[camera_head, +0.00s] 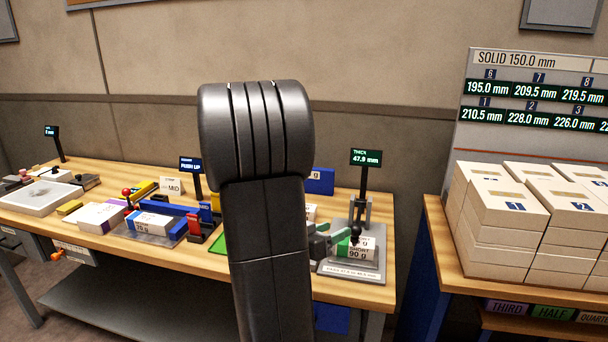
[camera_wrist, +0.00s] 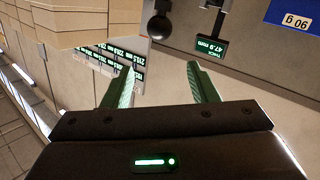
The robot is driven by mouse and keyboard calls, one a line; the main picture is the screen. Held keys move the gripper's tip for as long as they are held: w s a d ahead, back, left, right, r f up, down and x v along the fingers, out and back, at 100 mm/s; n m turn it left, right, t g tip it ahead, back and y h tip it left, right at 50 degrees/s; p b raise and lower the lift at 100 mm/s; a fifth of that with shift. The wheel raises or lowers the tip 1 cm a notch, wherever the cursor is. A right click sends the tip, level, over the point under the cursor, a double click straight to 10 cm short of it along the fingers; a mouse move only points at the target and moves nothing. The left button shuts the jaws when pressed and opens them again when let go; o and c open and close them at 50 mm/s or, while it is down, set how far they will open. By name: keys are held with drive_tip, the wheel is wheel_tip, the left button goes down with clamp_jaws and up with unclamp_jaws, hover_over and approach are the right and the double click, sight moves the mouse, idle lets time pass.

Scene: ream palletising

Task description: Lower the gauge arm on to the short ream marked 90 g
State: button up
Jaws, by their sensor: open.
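The short ream (camera_head: 362,254), white with a green band and marked SHORT 90 g, lies on the grey gauge base (camera_head: 350,276) at the bench's right end. The gauge arm's black ball knob (camera_head: 355,231) is just above the ream; I cannot tell whether the arm's foot touches it. The display (camera_head: 366,158) reads THICK 47.9 mm. My gripper (camera_head: 336,236) is open with green fingers, just left of the knob. In the wrist view the knob (camera_wrist: 159,27) is beyond my fingertips (camera_wrist: 160,80), between their lines, and apart from them.
My arm hides the bench's middle. Left of it are a blue-and-red jig (camera_head: 180,212), a white tray (camera_head: 40,197) and a PUSH UP display (camera_head: 191,164). Stacked cartons (camera_head: 510,215) stand on the right table, beyond a gap. A blue sign (camera_head: 320,181) stands behind my arm.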

drive_tip(key=p+x, duration=0.1)
drive_tip(key=x, duration=1.1)
drive_tip(key=shift+f, duration=0.2)
drive_tip(key=shift+s, duration=0.1)
